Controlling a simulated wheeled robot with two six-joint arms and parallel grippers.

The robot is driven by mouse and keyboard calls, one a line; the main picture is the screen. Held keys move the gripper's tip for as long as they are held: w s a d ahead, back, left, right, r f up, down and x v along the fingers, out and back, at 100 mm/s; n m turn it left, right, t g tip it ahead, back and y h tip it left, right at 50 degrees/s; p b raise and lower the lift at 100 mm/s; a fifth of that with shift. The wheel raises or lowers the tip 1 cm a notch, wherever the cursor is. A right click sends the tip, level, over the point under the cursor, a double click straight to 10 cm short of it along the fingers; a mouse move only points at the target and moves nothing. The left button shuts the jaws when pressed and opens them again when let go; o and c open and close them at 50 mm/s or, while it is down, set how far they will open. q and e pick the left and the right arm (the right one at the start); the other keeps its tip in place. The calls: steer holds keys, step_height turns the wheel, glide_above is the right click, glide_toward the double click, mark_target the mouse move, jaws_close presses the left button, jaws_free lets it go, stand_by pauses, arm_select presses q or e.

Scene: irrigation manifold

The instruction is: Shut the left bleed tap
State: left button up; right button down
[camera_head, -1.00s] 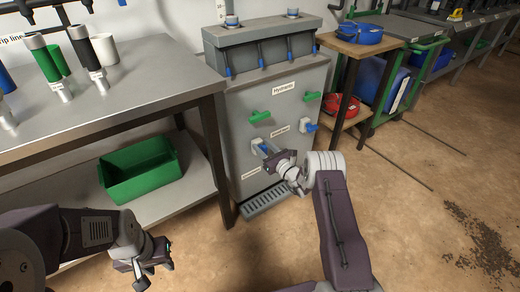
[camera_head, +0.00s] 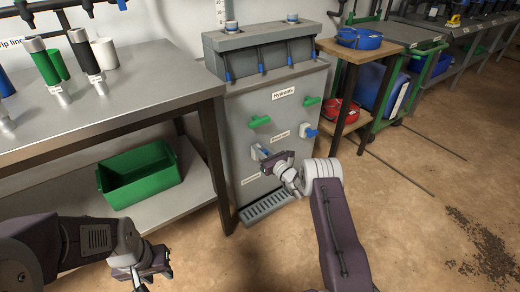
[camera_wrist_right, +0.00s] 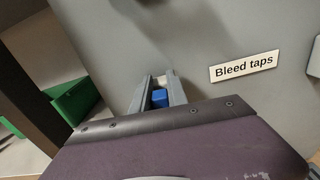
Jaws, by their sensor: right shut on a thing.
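The left bleed tap (camera_head: 256,152) is on the front of the grey cabinet, below the "Bleed taps" label, with a light body and a blue handle. My right gripper (camera_head: 266,155) is at this tap and partly covers it. In the right wrist view, the blue handle (camera_wrist_right: 159,98) sits between the two grey fingers of the right gripper, which is shut on it. The exact angle of the handle is hard to tell. The right bleed tap (camera_head: 311,131), also blue-handled, is apart from the gripper. My left gripper (camera_head: 152,270) hangs low at the left, away from the cabinet; its finger gap is unclear.
Two green handles (camera_head: 260,121) (camera_head: 312,101) are above the taps under the "Hydrants" label. A drain grate (camera_head: 266,204) is at the cabinet's foot. A steel bench (camera_head: 140,100) with a green bin (camera_head: 140,176) stands left. Open floor lies right.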

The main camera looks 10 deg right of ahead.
steer(key=m, duration=0.4)
steer(key=shift+w+d+f+p, duration=0.1)
steer(key=shift+d+p, duration=0.25)
steer(key=shift+p, duration=0.05)
steer(key=m, duration=0.4)
steer(key=f+m, duration=0.1)
steer(key=m, duration=0.4)
steer(key=d+f+m, duration=0.1)
steer(key=m, duration=0.3)
steer(key=shift+w+d+f+m+p, duration=0.1)
steer(key=shift+w+m+p, duration=0.1)
steer(key=shift+m+p, duration=0.15)
steer(key=shift+m, duration=0.25)
steer(key=c, duration=1.3)
jaws_free()
